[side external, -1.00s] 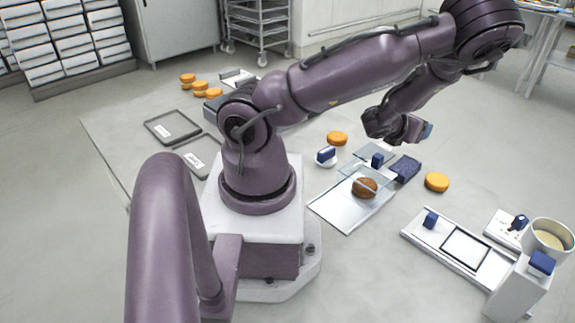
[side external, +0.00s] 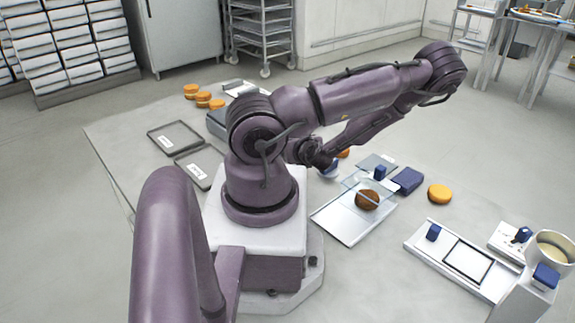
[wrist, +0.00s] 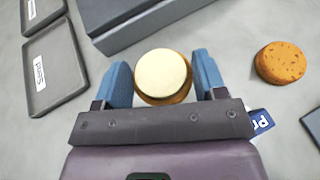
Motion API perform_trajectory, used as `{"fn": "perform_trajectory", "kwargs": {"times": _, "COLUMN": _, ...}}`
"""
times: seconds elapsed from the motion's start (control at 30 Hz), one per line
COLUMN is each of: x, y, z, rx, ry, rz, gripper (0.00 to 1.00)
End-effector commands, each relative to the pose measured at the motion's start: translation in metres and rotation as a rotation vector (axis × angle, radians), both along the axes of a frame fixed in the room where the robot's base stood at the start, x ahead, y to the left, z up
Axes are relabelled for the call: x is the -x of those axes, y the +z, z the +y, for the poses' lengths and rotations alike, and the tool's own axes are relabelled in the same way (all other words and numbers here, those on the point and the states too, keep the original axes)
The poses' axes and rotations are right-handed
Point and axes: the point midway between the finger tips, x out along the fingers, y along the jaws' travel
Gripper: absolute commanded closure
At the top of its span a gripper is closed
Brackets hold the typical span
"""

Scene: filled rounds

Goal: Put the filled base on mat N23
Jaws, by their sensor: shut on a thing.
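The filled base (wrist: 162,76), a round with a smooth cream top and a tan edge below, sits between the blue fingers of my gripper (wrist: 162,64) in the wrist view. The gripper is shut on it. In the side view my wrist is low behind the base column, and the fingers and filled base are hidden. Two dark grey mats with raised rims and white labels lie at left in the wrist view, a nearer mat (wrist: 73,92) and a farther mat (wrist: 60,15). The side view also shows both mats (side external: 152,142) (side external: 183,163).
A long grey block (wrist: 150,28) lies just beyond the filled base. A speckled orange round (wrist: 281,63) lies at right. In the side view, a clear-covered station with a brown round (side external: 367,200), an orange round (side external: 440,194) and a cream-filled cup (side external: 550,248) stand at right.

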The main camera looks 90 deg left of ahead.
Motion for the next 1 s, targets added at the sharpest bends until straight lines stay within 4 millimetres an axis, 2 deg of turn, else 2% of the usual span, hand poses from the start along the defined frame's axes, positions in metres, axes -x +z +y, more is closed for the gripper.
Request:
{"fn": "perform_trajectory", "kwargs": {"times": 0.4, "x": 0.0, "y": -0.045, "z": 0.0, "rx": -0.001, "ry": -0.002, "rz": 0.001, "gripper": 0.46}}
{"fn": "perform_trajectory", "kwargs": {"times": 0.77, "x": -0.001, "y": -0.049, "z": 0.0, "rx": -0.002, "ry": -0.005, "rz": 0.001, "gripper": 0.46}}
{"fn": "perform_trajectory", "kwargs": {"times": 0.8, "x": -0.001, "y": -0.049, "z": 0.0, "rx": -0.001, "ry": -0.004, "rz": 0.0, "gripper": 0.28}}
{"fn": "perform_trajectory", "kwargs": {"times": 0.83, "x": -0.001, "y": -0.049, "z": 0.0, "rx": -0.001, "ry": -0.004, "rz": 0.0, "gripper": 0.24}}
{"fn": "perform_trajectory", "kwargs": {"times": 1.0, "x": -0.001, "y": -0.049, "z": 0.0, "rx": -0.001, "ry": -0.004, "rz": 0.0, "gripper": 0.24}}
